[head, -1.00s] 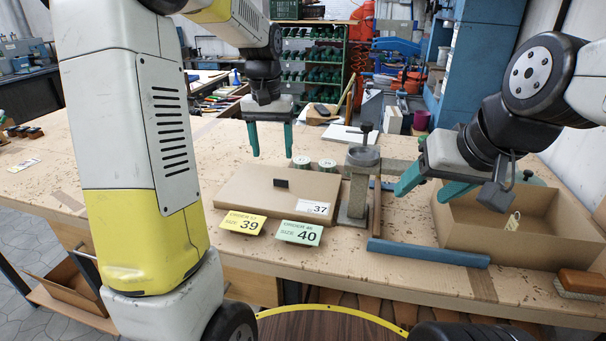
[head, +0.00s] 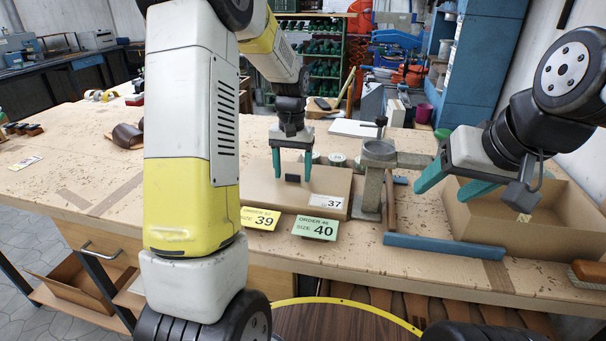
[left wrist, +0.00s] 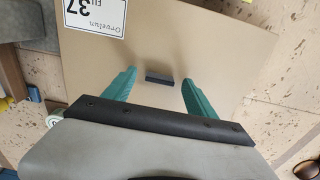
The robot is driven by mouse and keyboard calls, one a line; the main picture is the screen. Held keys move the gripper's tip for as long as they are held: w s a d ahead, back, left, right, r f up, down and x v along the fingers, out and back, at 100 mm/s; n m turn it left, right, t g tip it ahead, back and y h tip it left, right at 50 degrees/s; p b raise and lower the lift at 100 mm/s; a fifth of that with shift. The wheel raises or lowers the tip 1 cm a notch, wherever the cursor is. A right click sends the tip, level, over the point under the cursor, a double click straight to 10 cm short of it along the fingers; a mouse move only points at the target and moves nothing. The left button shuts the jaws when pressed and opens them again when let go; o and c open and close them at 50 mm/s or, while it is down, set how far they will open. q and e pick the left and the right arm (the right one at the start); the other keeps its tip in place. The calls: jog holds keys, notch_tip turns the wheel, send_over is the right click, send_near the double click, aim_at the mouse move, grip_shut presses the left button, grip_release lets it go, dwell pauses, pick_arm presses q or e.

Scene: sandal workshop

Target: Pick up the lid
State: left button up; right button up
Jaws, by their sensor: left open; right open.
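The lid (head: 262,192) is a flat brown cardboard piece lying on the workbench, with a small black tab handle (head: 292,178) on top and a white label reading 37 (head: 326,202). My left gripper (head: 292,172) is open just above the lid, its teal fingers on either side of the handle. In the left wrist view the handle (left wrist: 159,79) lies between the two open fingers, and the lid (left wrist: 185,45) spreads out beneath. My right gripper (head: 446,190) is open and empty above the left edge of an open cardboard box (head: 480,232).
A yellow card 39 (head: 260,218) and a green card 40 (head: 314,228) lie before the lid. A metal stand (head: 372,185) rises right of it. A blue bar (head: 436,249) lies in front of the box. A brush (head: 588,272) lies at the right.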

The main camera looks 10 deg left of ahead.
pick_arm(q)
jog(key=shift+c, duration=0.3)
grip_shut()
